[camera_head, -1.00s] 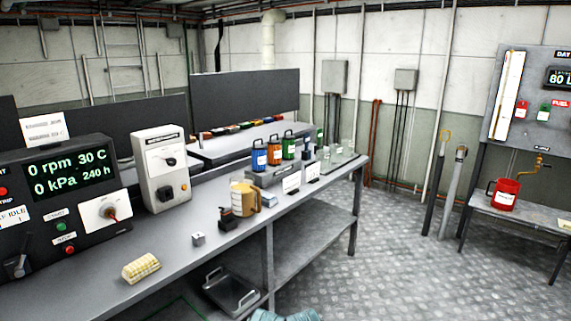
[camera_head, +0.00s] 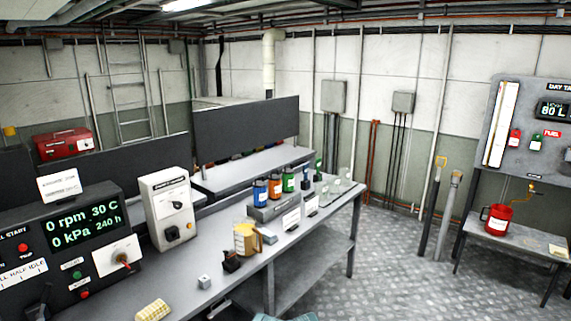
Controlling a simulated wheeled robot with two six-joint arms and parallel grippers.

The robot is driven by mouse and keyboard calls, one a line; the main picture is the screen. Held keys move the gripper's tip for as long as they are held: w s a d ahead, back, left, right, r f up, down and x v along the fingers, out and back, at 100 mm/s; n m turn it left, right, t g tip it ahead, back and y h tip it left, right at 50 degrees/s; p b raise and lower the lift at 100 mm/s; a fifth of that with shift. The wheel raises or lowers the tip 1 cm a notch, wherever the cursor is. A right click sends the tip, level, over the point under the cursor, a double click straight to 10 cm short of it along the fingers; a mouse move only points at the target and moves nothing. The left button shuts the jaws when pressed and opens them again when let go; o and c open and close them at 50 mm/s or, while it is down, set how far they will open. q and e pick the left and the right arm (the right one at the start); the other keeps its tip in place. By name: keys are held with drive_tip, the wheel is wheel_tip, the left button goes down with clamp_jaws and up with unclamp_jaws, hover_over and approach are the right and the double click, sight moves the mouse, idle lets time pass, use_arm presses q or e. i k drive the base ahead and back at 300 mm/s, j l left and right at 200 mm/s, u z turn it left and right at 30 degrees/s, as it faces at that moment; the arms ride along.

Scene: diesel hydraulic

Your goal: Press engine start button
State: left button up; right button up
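A dark control panel (camera_head: 62,240) stands on the left end of the workbench. Its display (camera_head: 78,230) reads 0 rpm, 30 C, 0 kPa and 240 h. A small green button (camera_head: 77,275) sits below the display, under a small label too blurred to read now. A red button (camera_head: 85,294) is just below it. Another red button (camera_head: 23,247) is at the upper left of the panel. A rotary switch with a red tip (camera_head: 122,258) is on a white plate to the right. Neither of my grippers shows.
A light grey switch box (camera_head: 170,209) stands right of the panel. A yellow jug (camera_head: 246,238), a small grey cube (camera_head: 204,282) and a cream folded cloth (camera_head: 153,311) are on the bench. A teal shape (camera_head: 285,318) shows at the bottom edge. Open floor (camera_head: 385,265) lies to the right.

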sight(77, 275)
drive_tip(key=u, duration=1.45)
